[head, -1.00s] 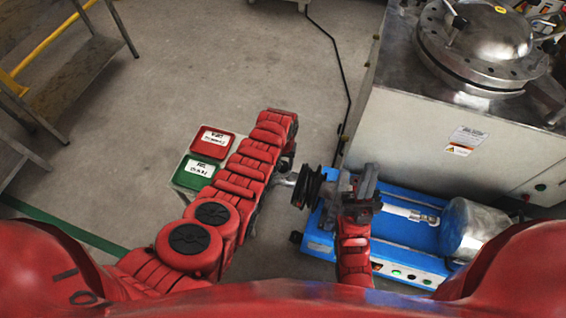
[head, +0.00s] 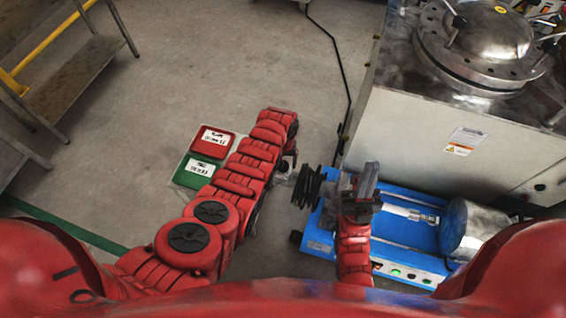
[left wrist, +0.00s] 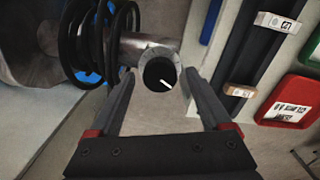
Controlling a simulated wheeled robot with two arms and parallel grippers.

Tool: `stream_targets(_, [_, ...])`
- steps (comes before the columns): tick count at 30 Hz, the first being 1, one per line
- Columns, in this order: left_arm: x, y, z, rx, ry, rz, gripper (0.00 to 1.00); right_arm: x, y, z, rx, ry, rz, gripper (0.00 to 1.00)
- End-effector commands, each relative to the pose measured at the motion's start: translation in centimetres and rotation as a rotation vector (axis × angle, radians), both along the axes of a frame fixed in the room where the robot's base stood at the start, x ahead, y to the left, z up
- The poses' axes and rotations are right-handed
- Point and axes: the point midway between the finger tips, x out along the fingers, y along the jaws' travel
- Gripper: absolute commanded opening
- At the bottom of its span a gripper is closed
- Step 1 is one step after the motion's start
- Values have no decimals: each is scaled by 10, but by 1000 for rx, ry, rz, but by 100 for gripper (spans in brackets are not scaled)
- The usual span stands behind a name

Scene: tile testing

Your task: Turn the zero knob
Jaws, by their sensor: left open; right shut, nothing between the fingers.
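The zero knob (left wrist: 160,73) is a round black knob with a short white mark, on the end of a metal cylinder (left wrist: 133,48) in the left wrist view. The white mark slants down to the right. My left gripper (left wrist: 160,88) is open, one finger on each side of the knob. I cannot tell whether either finger touches it. In the head view my left gripper (head: 289,163) is mostly hidden by its own arm, and I cannot make out the knob there. My right gripper (head: 367,180) is shut and empty above the blue machine (head: 320,243).
Black coils (head: 307,187) stand beside the left gripper. A large metal cabinet (head: 420,130) with a round lid is at the right. A red tray (head: 212,142) and a green tray (head: 197,172) sit left of my left arm. Open floor lies beyond.

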Motion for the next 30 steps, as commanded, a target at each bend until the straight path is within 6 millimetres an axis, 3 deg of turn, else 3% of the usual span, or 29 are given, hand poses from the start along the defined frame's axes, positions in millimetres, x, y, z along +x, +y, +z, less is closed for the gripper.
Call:
stream_targets(14, [1,0,62,-2,-5,0,82,0,0,16,0,0,0,0])
stream_targets(26, [0,0,144,-1,-3,1,82,0,0,19,0,0,0,0])
stream_targets(27, [0,0,154,-1,-4,1,82,0,0,25,0,0,0,0])
stream_targets(30, [1,0,165,-1,-4,1,82,0,0,30,0,0,0,0])
